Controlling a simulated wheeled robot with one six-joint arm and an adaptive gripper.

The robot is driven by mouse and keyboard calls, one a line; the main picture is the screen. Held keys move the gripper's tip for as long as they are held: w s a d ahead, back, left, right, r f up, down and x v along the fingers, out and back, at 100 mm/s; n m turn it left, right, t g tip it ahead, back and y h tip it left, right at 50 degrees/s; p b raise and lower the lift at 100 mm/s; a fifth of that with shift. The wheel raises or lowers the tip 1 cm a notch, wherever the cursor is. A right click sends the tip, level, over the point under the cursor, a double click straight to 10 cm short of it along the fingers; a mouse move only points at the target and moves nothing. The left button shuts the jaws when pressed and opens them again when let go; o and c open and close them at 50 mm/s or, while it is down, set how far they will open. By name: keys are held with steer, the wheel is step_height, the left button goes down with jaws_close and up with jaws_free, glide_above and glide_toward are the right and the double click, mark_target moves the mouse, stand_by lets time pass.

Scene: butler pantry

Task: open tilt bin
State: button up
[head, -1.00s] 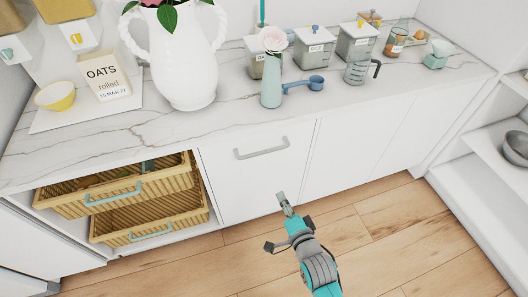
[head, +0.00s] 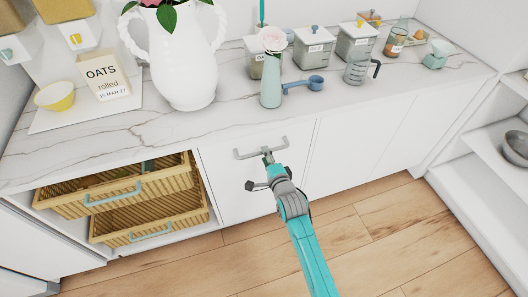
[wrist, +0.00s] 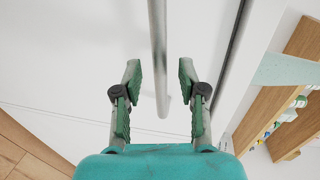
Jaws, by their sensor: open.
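The tilt bin is most likely the white cabinet front (head: 225,190) with a grey bar handle (head: 247,152) near its top, and the front looks closed. My gripper (head: 268,156) is at the right part of this handle in the head view. In the wrist view my gripper (wrist: 160,85) is open, with its two green-padded fingers apart. The handle bar (wrist: 158,50) runs down the picture and its end lies between the fingers. I see a gap on both sides of the bar. My arm hides part of the front's lower right.
Two wicker drawers (head: 150,210) with blue handles stand left of the front. The marble counter (head: 200,125) above holds a white pitcher (head: 178,60), a small vase (head: 270,85) and several canisters. White shelves (head: 470,200) stand at right. The wooden floor is clear.

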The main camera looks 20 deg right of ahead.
steer(key=shift+w+f, duration=0.15)
steer(key=shift+w, duration=0.55)
steer(key=shift+w+f, duration=0.15)
steer(key=shift+w, duration=0.55)
jaws_close()
